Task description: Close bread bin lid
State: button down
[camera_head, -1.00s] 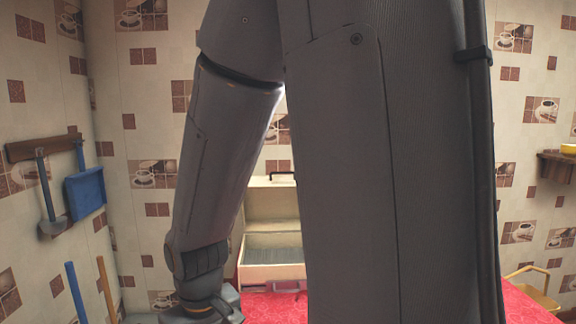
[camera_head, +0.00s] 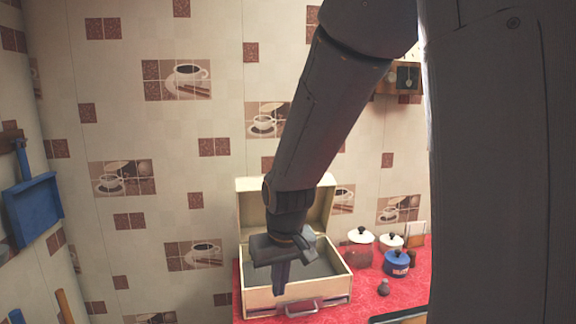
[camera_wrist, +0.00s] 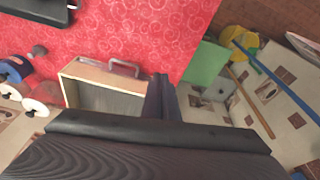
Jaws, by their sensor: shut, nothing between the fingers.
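The cream bread bin (camera_head: 341,283) stands on the red counter, with its lid (camera_head: 250,208) raised upright at the back and its grey inside showing. A metal handle (camera_head: 301,309) is on its front wall. My gripper (camera_head: 281,284) points down in front of the bin's inside in the head view, its fingers together and empty. In the wrist view the fingers (camera_wrist: 162,92) are beside the bin (camera_wrist: 82,72), near its handle end (camera_wrist: 124,68). The lid is hidden there by my wrist. I cannot tell whether the fingers touch the bin.
Right of the bin stand a brown pot (camera_head: 358,254), a blue pot (camera_head: 397,264) and a white-lidded pot (camera_head: 390,242). A small dark shaker (camera_head: 383,288) is in front of them. Red counter (camera_wrist: 150,35) is clear in front of the bin. A blue dustpan (camera_head: 33,207) hangs at left.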

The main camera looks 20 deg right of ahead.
jog(key=w+d+r+m+t+h+b, duration=0.1)
jog(key=w+d+r+t, duration=0.35)
jog(key=w+r, duration=0.95)
jog(key=w+d+r+m+t+h, duration=0.1)
jog(key=w+d+r+t, duration=0.1)
jog(key=w+d+r, duration=0.95)
jog(key=w+f, duration=0.2)
jog(key=w, duration=0.2)
jog(key=w+a+f+p, duration=0.1)
jog(key=w, duration=0.3)
jog(key=w+a+f+p, duration=0.1)
jog(key=w+f, duration=0.1)
jog(key=w, duration=0.2)
jog(key=shift+a+f, duration=0.15)
jog(key=shift+f, duration=0.15)
jog(key=shift+s+a+f+p, duration=0.2)
jog(key=shift+s+p, duration=0.15)
jog(key=shift+s, duration=0.2)
jog(key=shift+s+a+f+p, duration=0.1)
jog(key=shift+s+f+p, duration=0.05)
jog(key=shift+s+p, duration=0.3)
jog(key=shift+s+a+f, duration=0.1)
jog(key=shift+s+f, duration=0.45)
jog(key=shift+s, duration=0.2)
jog(key=shift+a+f, duration=0.1)
